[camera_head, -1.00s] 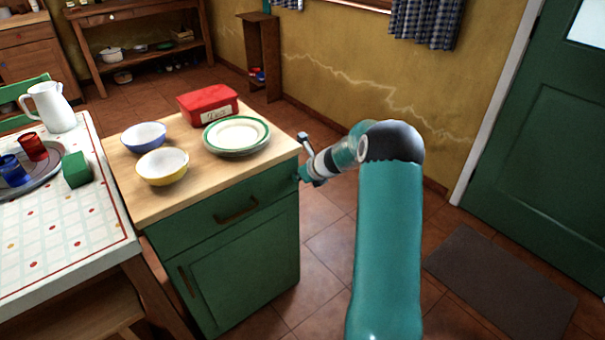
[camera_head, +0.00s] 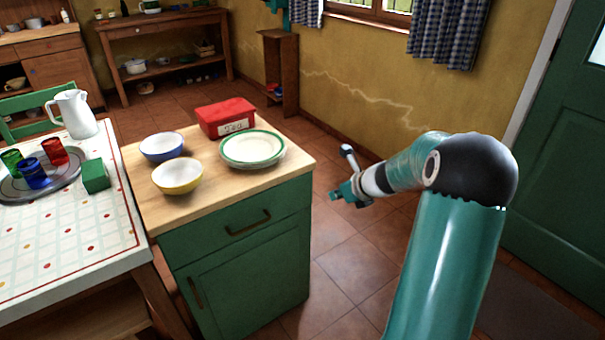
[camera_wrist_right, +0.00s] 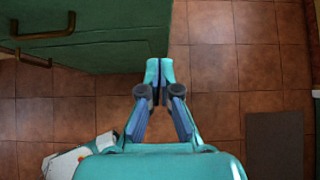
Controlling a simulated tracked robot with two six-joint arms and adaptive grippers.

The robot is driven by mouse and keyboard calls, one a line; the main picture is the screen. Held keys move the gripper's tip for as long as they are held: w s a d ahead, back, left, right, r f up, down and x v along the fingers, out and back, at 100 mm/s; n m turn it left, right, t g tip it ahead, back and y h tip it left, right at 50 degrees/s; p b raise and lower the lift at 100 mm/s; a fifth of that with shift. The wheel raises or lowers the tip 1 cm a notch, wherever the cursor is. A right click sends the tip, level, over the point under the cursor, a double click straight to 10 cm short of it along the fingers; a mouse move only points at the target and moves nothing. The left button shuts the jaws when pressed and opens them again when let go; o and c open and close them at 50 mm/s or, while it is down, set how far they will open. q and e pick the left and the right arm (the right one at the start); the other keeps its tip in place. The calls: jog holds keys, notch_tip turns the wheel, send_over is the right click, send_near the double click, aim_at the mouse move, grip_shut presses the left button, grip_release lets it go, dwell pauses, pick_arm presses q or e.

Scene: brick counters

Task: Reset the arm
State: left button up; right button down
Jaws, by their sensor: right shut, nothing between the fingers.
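My right arm comes in from the lower right of the head view. Its gripper (camera_head: 342,194) is small there, just right of the green cabinet's corner and apart from it. In the right wrist view my right gripper (camera_wrist_right: 159,75) has its fingertips together, with nothing between them, above the tiled floor. The green cabinet (camera_wrist_right: 110,55) shows at the upper left of that view. My left gripper is not in view.
The green cabinet (camera_head: 250,262) carries a red tin (camera_head: 226,112), stacked plates (camera_head: 253,148), a blue bowl (camera_head: 162,147) and a yellow bowl (camera_head: 177,177). A table (camera_head: 70,235) with a white jug (camera_head: 75,115) stands at left. Tiled floor (camera_head: 345,260) is open right of the cabinet.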

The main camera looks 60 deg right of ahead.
jog(key=w+a+f+n+y, duration=0.2)
jog(key=w+a+f+y, duration=0.25)
jog(key=w+a, duration=0.5)
jog(key=w+a+f+n+g+y, duration=0.1)
jog(key=a+f+n, duration=0.3)
jog(key=a, duration=0.5)
jog(key=a+f+n+g+y, duration=0.1)
jog(key=a+f+g+y, duration=0.1)
jog(key=a+f, duration=0.5)
jog(key=s+a+f+n+g, duration=0.2)
jog(key=s+a+f+n, duration=0.2)
jog(key=s+a+n, duration=0.3)
jog(key=s+a+f+n+g, duration=0.2)
jog(key=s+a+f+n, duration=0.3)
jog(key=a+n, duration=0.4)
jog(key=s+a+f+n+g, duration=0.3)
jog(key=s+a+f+n, duration=0.15)
jog(key=a+n, duration=0.35)
notch_tip(320, 180, up, 15)
jog(key=w+n+t+p, duration=0.1)
jog(key=n+p, duration=0.6)
jog(key=p, duration=0.7)
jog(key=shift+a+r+t+p, duration=0.15)
jog(key=shift+t+p, duration=0.2)
jog(key=shift+t, duration=0.25)
